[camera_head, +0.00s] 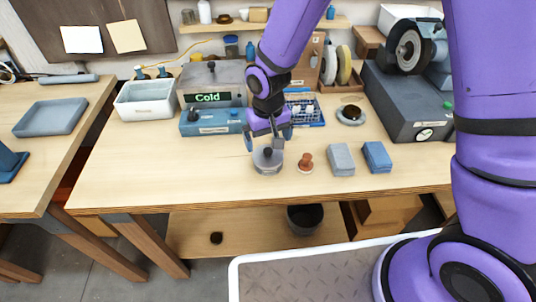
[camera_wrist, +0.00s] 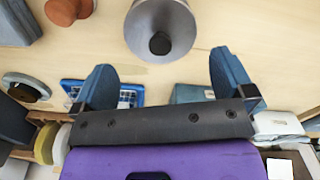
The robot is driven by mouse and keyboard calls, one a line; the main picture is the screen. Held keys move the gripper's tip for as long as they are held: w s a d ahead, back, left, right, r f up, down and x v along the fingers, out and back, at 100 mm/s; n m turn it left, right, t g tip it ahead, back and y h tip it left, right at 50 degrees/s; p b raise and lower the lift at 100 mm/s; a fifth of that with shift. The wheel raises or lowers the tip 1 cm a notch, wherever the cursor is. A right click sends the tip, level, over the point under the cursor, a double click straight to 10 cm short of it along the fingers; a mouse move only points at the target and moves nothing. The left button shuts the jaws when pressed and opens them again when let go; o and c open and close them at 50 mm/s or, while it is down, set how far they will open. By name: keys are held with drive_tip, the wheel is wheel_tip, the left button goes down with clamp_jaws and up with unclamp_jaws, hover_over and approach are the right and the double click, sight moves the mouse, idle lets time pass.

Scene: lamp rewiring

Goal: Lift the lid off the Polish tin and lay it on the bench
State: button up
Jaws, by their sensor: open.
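The Polish tin (camera_head: 268,166) is a short, round grey tin near the front of the bench (camera_head: 130,180). Its lid (camera_head: 262,154) with a dark knob sits on top. My gripper (camera_head: 268,139) is open and empty, pointing down just above and behind the tin. In the wrist view its two blue fingers (camera_wrist: 162,62) are spread wide, and the knob lies beyond their tips, roughly centred between them.
A reddish-brown knobbed piece (camera_head: 305,163) stands just right of the tin, with a grey block (camera_head: 341,159) and a blue block (camera_head: 377,157) further right. Behind are a blue box (camera_head: 212,122) and a blue tray (camera_head: 318,118). The bench left of the tin is clear.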

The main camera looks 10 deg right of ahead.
sight(268, 149)
wheel_tip(268, 149, down, 5)
idle(0.3)
drive_tip(key=c, duration=0.6)
drive_tip(key=shift+r, duration=0.2)
